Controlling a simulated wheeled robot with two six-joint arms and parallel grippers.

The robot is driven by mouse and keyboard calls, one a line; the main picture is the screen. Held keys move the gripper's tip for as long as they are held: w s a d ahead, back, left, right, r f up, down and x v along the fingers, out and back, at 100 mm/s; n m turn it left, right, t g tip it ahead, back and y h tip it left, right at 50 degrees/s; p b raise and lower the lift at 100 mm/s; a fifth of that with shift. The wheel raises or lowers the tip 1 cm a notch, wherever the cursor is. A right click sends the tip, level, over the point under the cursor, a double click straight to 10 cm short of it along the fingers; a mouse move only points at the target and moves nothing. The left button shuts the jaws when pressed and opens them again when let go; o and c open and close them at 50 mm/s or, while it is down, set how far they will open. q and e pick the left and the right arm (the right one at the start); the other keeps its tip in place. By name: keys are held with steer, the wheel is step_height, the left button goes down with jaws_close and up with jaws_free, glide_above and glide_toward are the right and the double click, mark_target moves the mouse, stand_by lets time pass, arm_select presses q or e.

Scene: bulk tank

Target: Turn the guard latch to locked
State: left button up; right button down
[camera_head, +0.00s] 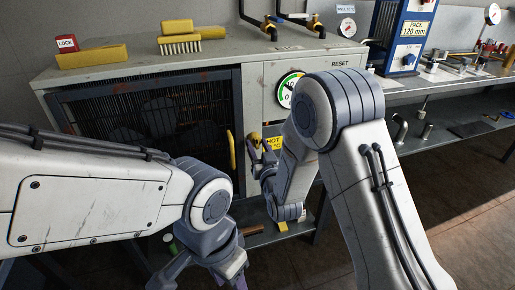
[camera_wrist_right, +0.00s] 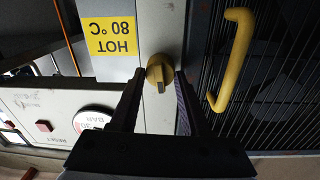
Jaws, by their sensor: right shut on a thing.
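The guard latch is a yellow knob (camera_wrist_right: 160,72) with a dark mark on its face, on the pale post beside the mesh guard. In the head view the knob (camera_head: 254,139) is partly hidden by my right gripper (camera_head: 263,151). In the right wrist view, which is upside down, the fingers of my right gripper (camera_wrist_right: 160,82) are shut on the knob, one on each side. The guard door has a yellow handle (camera_head: 231,150), which also shows in the right wrist view (camera_wrist_right: 232,60). My left gripper (camera_head: 206,276) is low at the front, its fingers apart, cut off by the frame edge.
A yellow HOT 80 °C label (camera_head: 273,143) is beside the latch, and a pressure gauge (camera_head: 289,89) is above it. A LOCK block (camera_head: 67,44), yellow block and brush (camera_head: 180,44) lie on the cabinet top. A bench (camera_head: 445,79) with fittings stands at right.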

steer(key=n+b, duration=0.1)
steer(key=n, duration=0.2)
steer(key=shift+f+n+b, duration=0.15)
steer(key=shift+n+b, duration=0.15)
steer(key=shift+b, duration=0.1)
steer(key=n+b, duration=0.2)
steer(key=n, duration=0.2)
steer(key=shift+n, duration=0.3)
steer(key=n+b, duration=0.2)
steer(key=n, duration=0.2)
steer(key=shift+n+y, duration=0.3)
steer(key=shift+y, duration=0.1)
steer(key=shift+n+b, duration=0.6)
steer(key=shift+n, duration=1.4)
steer(key=shift+c, duration=1.9)
jaws_free()
